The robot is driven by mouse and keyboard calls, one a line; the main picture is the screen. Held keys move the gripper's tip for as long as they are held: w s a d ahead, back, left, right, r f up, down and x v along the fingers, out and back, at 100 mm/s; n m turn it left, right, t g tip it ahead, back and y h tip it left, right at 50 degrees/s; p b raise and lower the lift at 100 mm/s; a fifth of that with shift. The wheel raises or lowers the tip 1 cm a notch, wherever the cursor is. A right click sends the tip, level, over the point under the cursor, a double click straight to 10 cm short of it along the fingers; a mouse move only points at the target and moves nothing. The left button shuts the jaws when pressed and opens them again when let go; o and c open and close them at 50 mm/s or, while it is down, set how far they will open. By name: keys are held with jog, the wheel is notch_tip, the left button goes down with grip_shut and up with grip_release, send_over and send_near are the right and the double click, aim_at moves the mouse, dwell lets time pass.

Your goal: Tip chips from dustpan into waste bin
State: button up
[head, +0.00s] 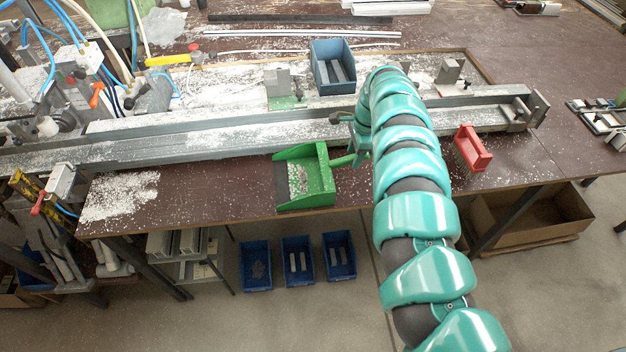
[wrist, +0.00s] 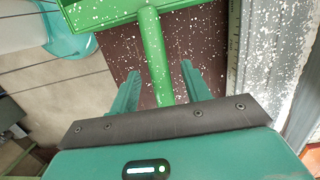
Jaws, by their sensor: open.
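The green dustpan (head: 319,172) lies on the brown bench top near its front edge, with pale chips (head: 298,180) in it. Its handle points right, towards my gripper (head: 357,148), which is partly hidden by my arm in the head view. In the wrist view, the green handle (wrist: 153,50) runs between the two fingers of my gripper (wrist: 160,72). The fingers are open, with gaps on both sides of the handle. The pan's rear edge (wrist: 110,14) shows at the top. I cannot tell which container is the waste bin.
A metal profile rail (head: 230,135) runs along the bench behind the dustpan. Blue bins (head: 256,283) and a cardboard box (head: 530,235) are below the bench. White chips are scattered widely.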

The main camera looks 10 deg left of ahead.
jog(key=shift+a+f, duration=0.1)
jog(key=shift+f, duration=0.55)
grip_shut()
notch_tip(320, 180, up, 12)
jog(key=p, duration=0.4)
dwell(0.5)
